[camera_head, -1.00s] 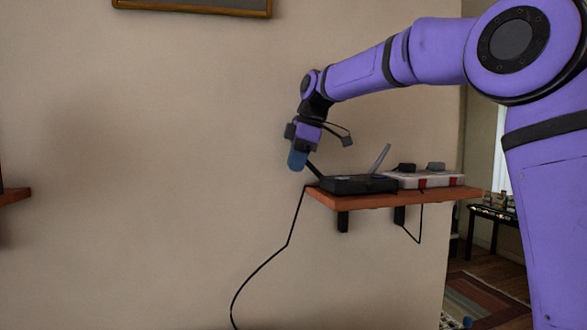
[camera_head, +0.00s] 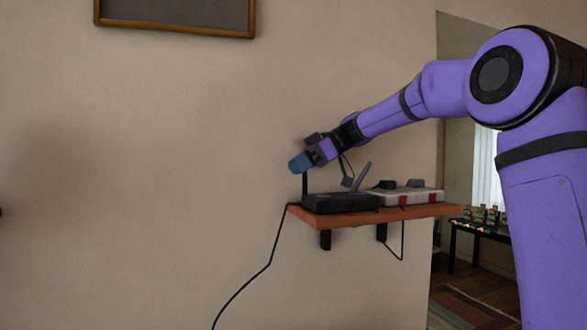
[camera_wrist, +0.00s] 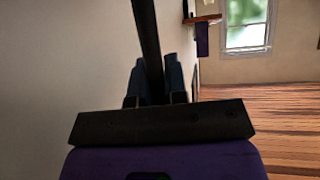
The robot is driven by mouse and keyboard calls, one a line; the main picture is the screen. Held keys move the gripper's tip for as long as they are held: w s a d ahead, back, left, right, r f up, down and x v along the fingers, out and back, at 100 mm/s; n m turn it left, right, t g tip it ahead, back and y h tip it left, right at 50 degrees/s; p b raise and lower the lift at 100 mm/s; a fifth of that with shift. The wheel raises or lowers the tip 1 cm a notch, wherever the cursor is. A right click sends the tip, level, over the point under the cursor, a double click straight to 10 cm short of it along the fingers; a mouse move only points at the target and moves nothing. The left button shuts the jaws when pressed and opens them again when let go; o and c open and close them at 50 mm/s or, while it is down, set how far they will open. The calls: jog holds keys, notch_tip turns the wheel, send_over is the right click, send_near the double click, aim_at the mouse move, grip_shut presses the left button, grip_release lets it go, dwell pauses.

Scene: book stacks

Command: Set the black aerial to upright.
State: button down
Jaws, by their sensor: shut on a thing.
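The black aerial (camera_head: 305,184) rises from the left end of a black router-like box (camera_head: 340,203) on a wall shelf, and looks about upright in the head view. My gripper (camera_head: 299,164), with blue fingertips, is shut on its upper part and hides its top there. In the wrist view the aerial (camera_wrist: 147,35) is a dark bar passing between the blue fingers of my gripper (camera_wrist: 158,80). A second, grey aerial (camera_head: 361,177) on the box leans to the right.
The orange-brown shelf (camera_head: 365,217) also holds a pale case (camera_head: 411,196) with red clasps and dark items on top. A black cable (camera_head: 262,272) hangs from the shelf's left end. The wall left of the shelf is clear below a framed picture (camera_head: 175,30).

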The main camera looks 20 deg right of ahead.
jog(key=shift+d+y, duration=0.2)
jog(key=shift+y, duration=0.1)
jog(key=c, duration=1.1)
grip_release()
jog(key=v, duration=1)
jog(key=shift+s+d+r, duration=0.1)
jog(key=shift+d+r, duration=0.15)
jog(key=shift+d, duration=0.05)
